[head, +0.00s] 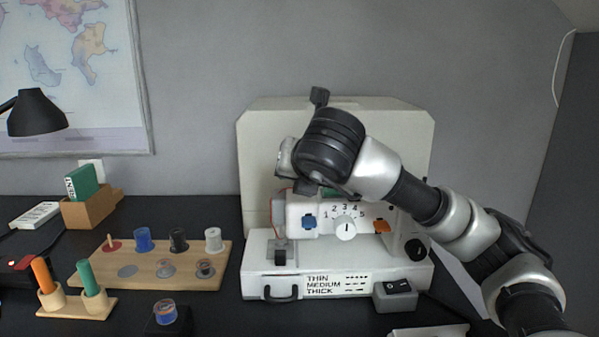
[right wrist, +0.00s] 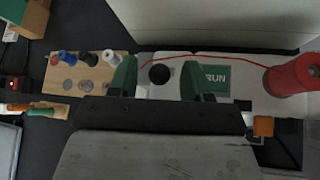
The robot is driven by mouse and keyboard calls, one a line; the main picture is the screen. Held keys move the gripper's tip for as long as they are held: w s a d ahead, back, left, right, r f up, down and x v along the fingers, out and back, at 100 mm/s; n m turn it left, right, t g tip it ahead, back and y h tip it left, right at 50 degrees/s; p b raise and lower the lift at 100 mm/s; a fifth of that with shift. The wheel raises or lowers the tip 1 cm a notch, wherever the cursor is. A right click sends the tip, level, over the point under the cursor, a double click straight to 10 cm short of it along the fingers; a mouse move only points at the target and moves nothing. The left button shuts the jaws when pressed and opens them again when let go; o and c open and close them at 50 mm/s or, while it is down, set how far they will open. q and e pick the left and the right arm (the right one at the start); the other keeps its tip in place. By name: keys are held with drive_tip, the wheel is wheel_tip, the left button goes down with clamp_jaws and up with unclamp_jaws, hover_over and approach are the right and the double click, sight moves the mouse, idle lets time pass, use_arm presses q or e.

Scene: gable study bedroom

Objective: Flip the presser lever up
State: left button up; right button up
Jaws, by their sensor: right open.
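I cannot clearly pick out the presser lever; my right arm covers the upper part of the machine. In the right wrist view my right gripper (right wrist: 156,80) is open and empty above the machine's top. A round black knob (right wrist: 159,73) shows between its green fingers; contact cannot be told. My left gripper is out of view.
A wooden spool board (head: 215,275) with several spools stands left of the machine. A holder (head: 78,308) with orange and green pieces is in front of it. A grey switch box (head: 396,297) sits at the machine's front right. A red spool (right wrist: 293,80) trails red thread.

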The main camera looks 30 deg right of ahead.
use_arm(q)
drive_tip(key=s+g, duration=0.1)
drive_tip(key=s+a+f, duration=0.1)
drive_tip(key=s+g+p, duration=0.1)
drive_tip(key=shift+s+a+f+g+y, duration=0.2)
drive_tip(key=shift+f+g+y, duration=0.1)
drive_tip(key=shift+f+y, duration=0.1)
use_arm(e)
drive_tip(key=v, duration=1)
